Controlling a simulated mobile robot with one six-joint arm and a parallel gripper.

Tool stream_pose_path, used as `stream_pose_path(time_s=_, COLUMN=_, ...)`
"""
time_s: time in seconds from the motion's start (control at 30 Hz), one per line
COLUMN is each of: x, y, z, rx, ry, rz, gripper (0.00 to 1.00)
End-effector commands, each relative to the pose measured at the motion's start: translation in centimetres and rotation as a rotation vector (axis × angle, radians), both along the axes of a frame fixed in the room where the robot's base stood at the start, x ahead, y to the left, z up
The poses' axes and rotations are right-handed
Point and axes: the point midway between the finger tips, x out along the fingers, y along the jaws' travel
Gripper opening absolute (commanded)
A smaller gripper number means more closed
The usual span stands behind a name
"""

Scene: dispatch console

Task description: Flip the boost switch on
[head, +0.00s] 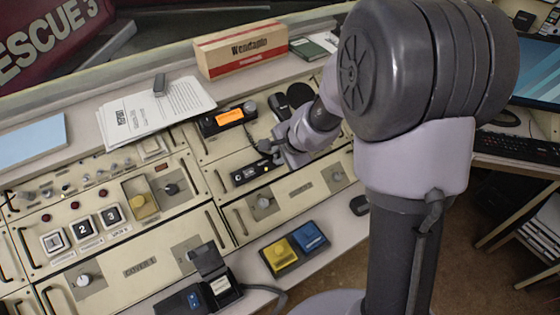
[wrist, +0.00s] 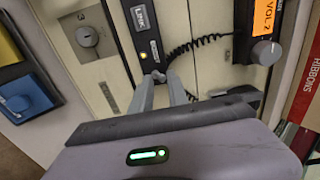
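A narrow black unit (head: 250,173) is set in the cream console; in the wrist view the black unit (wrist: 137,28) carries a LINK label and a small yellow light. My gripper (head: 276,158) is over the console at the right end of this unit. In the wrist view my gripper (wrist: 158,77) has its two fingers slightly apart, with panel showing between them. Their tips are at the unit's near end and hide whatever is there. Contact cannot be told.
A black radio (head: 228,119) with an orange display and a coiled cord (wrist: 200,42) is close by. A yellow button box (head: 280,256) and a blue one (head: 310,238) sit on the front ledge. Numbered buttons (head: 83,227) are at left.

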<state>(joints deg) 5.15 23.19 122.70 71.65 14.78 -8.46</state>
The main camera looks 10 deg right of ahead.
Motion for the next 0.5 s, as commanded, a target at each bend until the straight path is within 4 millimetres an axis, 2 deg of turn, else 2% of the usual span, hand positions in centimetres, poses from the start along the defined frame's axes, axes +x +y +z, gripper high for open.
stream_pose_path(time_s=0.03, x=-0.3, y=-0.1, z=0.8, rx=0.0, ry=-0.002, rz=-0.001, gripper=0.2)
stream_pose_path(time_s=0.3, x=-1.9, y=-0.6, z=3.4, rx=0.0, ry=-0.001, rz=-0.001, gripper=0.2)
stream_pose_path(time_s=0.5, x=-2.7, y=-0.9, z=4.4, rx=0.0, ry=0.0, rz=0.0, gripper=0.2)
